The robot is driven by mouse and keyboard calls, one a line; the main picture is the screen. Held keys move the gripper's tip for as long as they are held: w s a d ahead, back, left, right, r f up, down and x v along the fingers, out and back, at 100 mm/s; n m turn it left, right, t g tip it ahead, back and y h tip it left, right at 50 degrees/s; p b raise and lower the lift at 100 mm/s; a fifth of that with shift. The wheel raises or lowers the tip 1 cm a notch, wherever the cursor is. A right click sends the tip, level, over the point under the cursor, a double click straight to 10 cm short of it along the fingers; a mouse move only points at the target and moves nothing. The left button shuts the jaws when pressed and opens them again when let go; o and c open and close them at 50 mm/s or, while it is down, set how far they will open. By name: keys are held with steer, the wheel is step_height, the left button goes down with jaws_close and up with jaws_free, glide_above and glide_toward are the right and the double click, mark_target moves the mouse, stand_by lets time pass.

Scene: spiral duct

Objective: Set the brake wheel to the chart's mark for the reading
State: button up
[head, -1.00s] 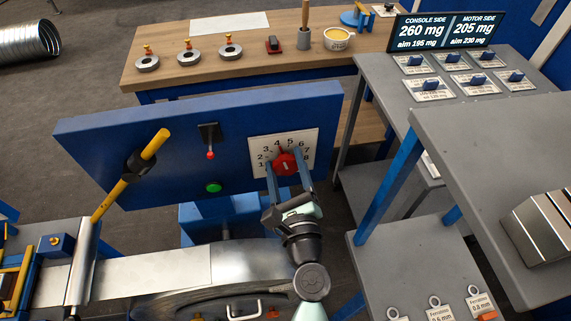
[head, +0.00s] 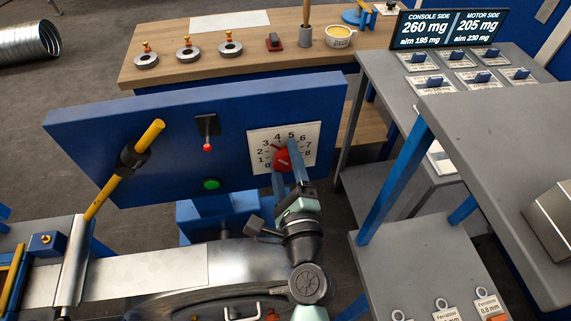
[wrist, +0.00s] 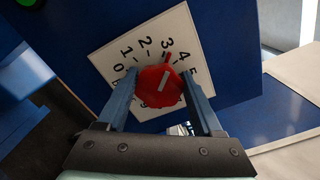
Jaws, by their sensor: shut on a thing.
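The display (head: 447,31) reads console side 260 mg, aim 195 mg, and motor side 205 mg, aim 230 mg. I cannot make out a chart.
The blue panel (head: 100,130) also carries a black-and-yellow lever (head: 133,160), a small red-tipped lever (head: 207,135) and a green button (head: 211,184). Grey tables (head: 500,130) stand close on the right. A wooden bench (head: 165,65) with rings and a cup is behind.

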steer(key=n+b, duration=0.1)
steer(key=n, duration=0.1)
steer(key=n+b, duration=0.1)
steer(key=n, duration=0.1)
steer(key=n+b, duration=0.1)
steer(key=shift+f+n, duration=0.25)
steer(key=shift+n, duration=0.15)
stand_by(0.4)
steer(key=o, duration=1.4)
steer(key=shift+c, duration=0.2)
steer(key=shift+s, duration=0.1)
steer(key=s+d+b, duration=0.2)
steer(key=s+b, duration=0.2)
steer(key=s, duration=0.8)
steer(key=shift+s+d, duration=0.25)
steer(key=shift+s, duration=0.05)
